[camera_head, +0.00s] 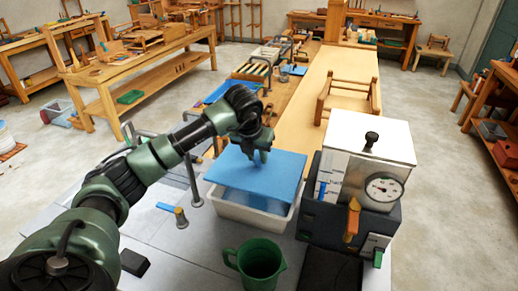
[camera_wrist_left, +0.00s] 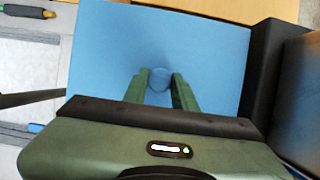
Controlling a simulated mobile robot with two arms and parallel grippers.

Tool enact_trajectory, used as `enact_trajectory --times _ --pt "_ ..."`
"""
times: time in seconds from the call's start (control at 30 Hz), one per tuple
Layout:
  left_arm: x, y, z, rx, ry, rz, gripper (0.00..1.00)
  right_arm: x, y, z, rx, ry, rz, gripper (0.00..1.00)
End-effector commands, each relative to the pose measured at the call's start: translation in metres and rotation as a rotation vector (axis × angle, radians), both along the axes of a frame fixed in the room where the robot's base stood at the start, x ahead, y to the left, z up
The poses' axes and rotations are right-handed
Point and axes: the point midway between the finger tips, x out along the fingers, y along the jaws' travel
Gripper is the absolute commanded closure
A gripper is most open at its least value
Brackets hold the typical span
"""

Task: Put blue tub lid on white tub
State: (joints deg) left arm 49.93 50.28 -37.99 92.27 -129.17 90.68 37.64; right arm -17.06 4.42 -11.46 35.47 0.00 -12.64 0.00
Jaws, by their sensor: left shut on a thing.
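The blue tub lid (camera_head: 243,178) is a flat blue rectangle with a small round knob in its middle. In the head view it is over the white tub (camera_head: 226,207), whose front wall and rim show below it. The lid looks slightly tilted, and a gap shows between its front edge and the tub's rim. My left gripper (camera_head: 262,157) is above the lid and shut on its knob. In the left wrist view the two green fingers (camera_wrist_left: 159,88) stand on either side of the knob, with the lid (camera_wrist_left: 205,60) filling most of the view. My right gripper is not in view.
A white-topped machine with a gauge (camera_head: 382,190) stands close on the right of the tub. A green mug (camera_head: 258,262) stands in front. A blue-handled valve (camera_head: 178,214) and metal posts are on the left. A small wooden stool frame (camera_head: 348,100) is behind.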

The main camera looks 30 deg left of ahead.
Motion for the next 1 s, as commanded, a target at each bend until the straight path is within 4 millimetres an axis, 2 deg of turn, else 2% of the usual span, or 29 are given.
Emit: enact_trajectory --times 0.07,0.17,0.53,1.0 --pt "0.000 0.000 -0.008 0.000 0.000 0.000 1.00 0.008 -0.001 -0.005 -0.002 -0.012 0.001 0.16" --pt "0.000 0.000 -0.017 -0.001 0.000 0.000 1.00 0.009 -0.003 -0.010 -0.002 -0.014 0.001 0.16" --pt "0.000 0.000 -0.053 -0.001 0.000 -0.001 1.00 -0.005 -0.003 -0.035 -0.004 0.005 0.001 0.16" --pt "0.000 0.000 -0.059 -0.001 0.000 0.000 1.00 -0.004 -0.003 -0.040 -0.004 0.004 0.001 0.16"
